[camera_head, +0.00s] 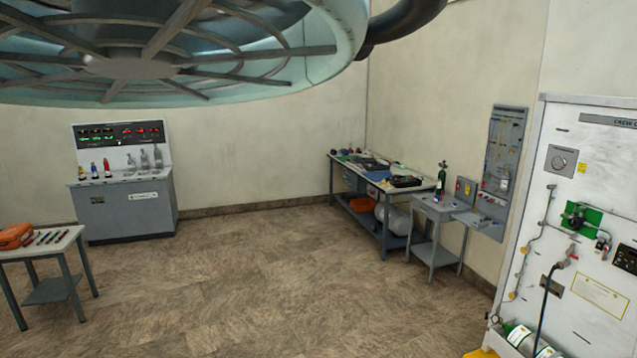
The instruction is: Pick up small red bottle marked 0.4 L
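Several small bottles stand in a row on the left part of the top of a grey console (125,208) against the far left wall. A small red bottle (107,170) is the rightmost of these coloured ones and stands upright. Any 0.4 L marking is too small to read. My gripper is not in view, and nothing shows near the bottles.
Clear glass-like vessels (145,160) stand to the red bottle's right. A small table (50,243) with an orange case (15,236) stands at the left edge. Workbenches (385,205) and a white panel (600,150) are at right. The middle floor is clear. A large round ribbed structure (180,50) hangs overhead.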

